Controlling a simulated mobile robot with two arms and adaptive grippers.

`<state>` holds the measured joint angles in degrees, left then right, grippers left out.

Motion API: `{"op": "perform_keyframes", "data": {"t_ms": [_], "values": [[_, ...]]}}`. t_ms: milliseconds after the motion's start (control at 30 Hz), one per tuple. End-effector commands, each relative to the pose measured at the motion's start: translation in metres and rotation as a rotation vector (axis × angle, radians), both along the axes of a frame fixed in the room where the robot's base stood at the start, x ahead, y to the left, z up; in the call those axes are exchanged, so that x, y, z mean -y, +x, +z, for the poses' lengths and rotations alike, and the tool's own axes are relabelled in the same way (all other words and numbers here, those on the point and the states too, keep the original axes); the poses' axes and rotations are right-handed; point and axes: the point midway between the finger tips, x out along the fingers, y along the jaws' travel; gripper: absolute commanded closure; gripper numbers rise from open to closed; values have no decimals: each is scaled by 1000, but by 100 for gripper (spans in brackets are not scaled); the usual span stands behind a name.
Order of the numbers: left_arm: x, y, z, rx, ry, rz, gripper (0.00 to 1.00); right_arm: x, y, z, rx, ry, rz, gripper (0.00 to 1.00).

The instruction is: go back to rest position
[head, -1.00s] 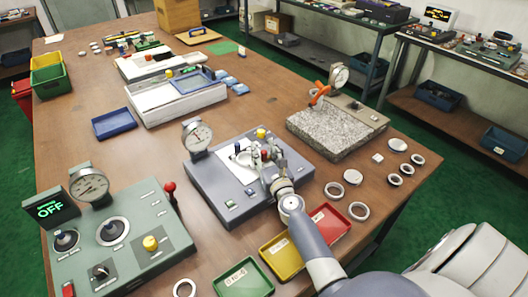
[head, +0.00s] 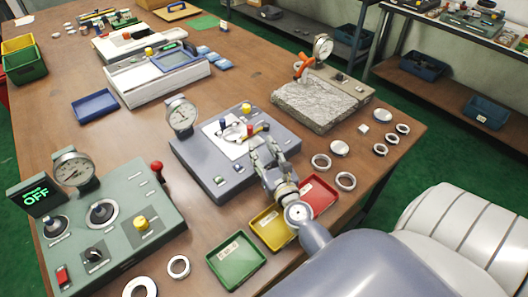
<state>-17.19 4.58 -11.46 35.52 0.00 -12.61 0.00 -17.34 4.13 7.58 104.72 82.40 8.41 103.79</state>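My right gripper (head: 264,152) shows in the head view at the front right part of the grey-blue gauge device (head: 207,178). Its two fingers look apart, with nothing visible between them. The device carries a dial gauge (head: 182,114), a white plate (head: 224,140), and blue, yellow and red knobs. A pale ring-like part (head: 233,131) shows on the white plate, apart from my fingertips. My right arm reaches in from the lower right and hides part of the table edge. My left gripper is not in view.
Green (head: 235,261), yellow (head: 269,230) and red (head: 318,197) trays lie under or beside my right forearm. Several metal rings (head: 345,181) lie at right. A green control box (head: 110,225) reading OFF stands at left. A granite stand (head: 318,103) is behind.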

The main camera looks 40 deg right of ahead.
Motion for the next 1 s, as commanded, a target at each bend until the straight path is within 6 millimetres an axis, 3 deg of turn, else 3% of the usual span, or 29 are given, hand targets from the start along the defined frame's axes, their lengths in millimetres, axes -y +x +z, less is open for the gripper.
{"op": "perform_keyframes", "data": {"t_ms": [167, 733, 1000], "values": [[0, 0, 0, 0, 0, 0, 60, -2, -9, 0, 1, 1, 0, 63], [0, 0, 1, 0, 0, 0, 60, -2, -9, 2, 1, 2, 0, 63], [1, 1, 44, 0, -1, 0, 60, -2, -9, 45, 1, 2, 0, 63]]}}
